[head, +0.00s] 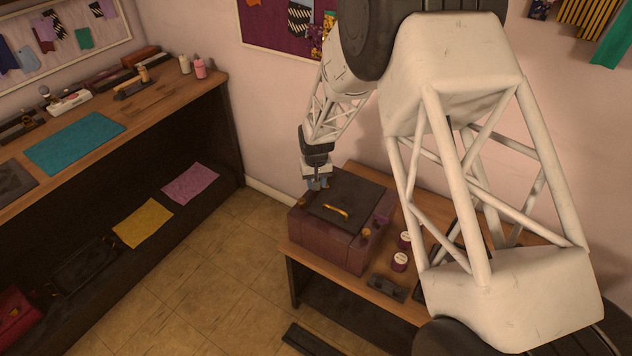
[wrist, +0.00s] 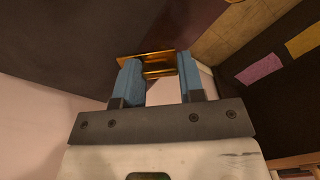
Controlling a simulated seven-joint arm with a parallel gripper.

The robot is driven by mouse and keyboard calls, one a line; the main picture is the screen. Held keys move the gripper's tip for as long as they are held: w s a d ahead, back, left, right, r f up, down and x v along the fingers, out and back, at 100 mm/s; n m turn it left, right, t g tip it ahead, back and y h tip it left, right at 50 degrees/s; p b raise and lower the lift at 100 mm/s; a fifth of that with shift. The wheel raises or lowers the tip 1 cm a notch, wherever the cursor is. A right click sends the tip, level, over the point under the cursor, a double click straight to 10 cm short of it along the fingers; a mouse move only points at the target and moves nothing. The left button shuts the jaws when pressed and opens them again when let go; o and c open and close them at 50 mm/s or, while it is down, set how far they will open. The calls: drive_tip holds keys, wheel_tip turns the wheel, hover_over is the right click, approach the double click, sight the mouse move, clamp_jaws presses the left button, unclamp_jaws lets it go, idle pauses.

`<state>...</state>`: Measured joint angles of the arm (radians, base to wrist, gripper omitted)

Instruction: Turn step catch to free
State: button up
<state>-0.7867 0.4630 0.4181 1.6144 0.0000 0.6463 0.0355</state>
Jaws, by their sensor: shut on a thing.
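A purple case (head: 322,236) with a dark lid stands on the wooden bench. My gripper (head: 318,184) is at the far left corner of the case, by the lid's edge. In the wrist view, my gripper's blue fingers (wrist: 160,80) are shut on a brass catch (wrist: 147,58). The catch has a flat plate and a smaller bar between the fingers. Its exact turn angle is hard to tell. In the head view the gripper hides this catch. Other brass fittings (head: 365,234) show on the right side of the case.
Two small jars (head: 400,261) and a dark block (head: 387,289) sit on the bench right of the case. A long workbench (head: 150,98) with tools stands at the left. Open floor lies between.

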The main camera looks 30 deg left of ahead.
drive_tip(key=n, duration=0.4)
drive_tip(key=shift+n, duration=0.3)
drive_tip(key=n, duration=0.4)
drive_tip(key=shift+n, duration=0.4)
drive_tip(key=o, duration=0.9)
drive_tip(key=shift+o, duration=0.2)
drive_tip(key=shift+r, duration=0.15)
drive_tip(key=shift+r, duration=3.8)
